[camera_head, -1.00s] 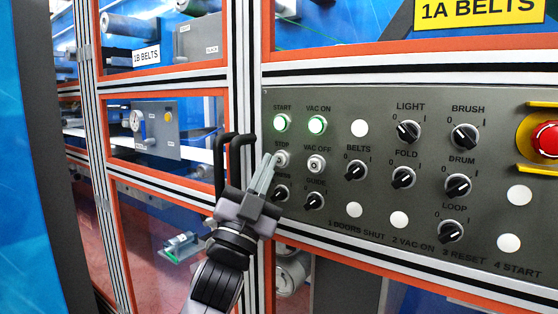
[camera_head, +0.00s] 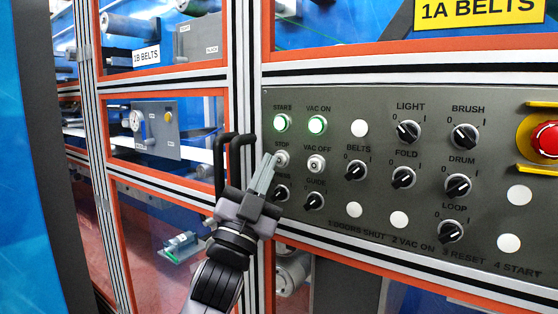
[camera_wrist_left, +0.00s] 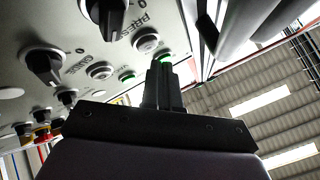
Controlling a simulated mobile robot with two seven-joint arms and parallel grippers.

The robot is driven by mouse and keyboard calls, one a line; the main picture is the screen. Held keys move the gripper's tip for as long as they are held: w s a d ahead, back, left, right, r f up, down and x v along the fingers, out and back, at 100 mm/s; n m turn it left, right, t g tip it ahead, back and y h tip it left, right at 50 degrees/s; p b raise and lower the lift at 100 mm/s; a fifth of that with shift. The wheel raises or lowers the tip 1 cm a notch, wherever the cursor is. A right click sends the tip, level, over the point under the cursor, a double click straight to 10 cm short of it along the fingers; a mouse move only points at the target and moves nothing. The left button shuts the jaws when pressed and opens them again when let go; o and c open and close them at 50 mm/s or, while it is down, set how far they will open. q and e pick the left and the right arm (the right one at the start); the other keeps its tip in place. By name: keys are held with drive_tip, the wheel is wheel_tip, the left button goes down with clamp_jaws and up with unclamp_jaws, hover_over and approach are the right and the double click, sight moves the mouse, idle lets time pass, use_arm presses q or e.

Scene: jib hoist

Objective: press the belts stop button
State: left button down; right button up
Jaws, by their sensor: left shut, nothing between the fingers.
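The stop button (camera_head: 283,158) is a small pale round button under the label STOP, on the left of the grey control panel (camera_head: 330,235). Above it the START button (camera_head: 281,123) glows green. My left gripper (camera_head: 271,160) is shut and empty, its tips at the left edge of the stop button and partly over it. I cannot tell if they touch. In the left wrist view the shut fingers (camera_wrist_left: 164,78) point up at the panel, near the stop button (camera_wrist_left: 147,43) and the green START button (camera_wrist_left: 166,56). My right gripper is not in view.
To the right are the VAC OFF button (camera_head: 316,163) and green VAC ON button (camera_head: 316,124). Below are black knobs, including GUIDE (camera_head: 313,201). A black handle (camera_head: 222,165) stands just left of my gripper. A red emergency button (camera_head: 546,139) is at far right.

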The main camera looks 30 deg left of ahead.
use_arm(q)
drive_tip(key=shift+w, duration=0.2)
drive_tip(key=shift+w, duration=0.25)
drive_tip(key=shift+w+d, duration=0.1)
drive_tip(key=shift+w, duration=0.3)
idle(0.8)
idle(0.3)
drive_tip(key=shift+s, duration=0.8)
drive_tip(key=s, duration=0.3)
drive_tip(key=s+p, duration=0.1)
drive_tip(key=s, duration=0.1)
drive_tip(key=shift+a, duration=0.3)
idle(0.5)
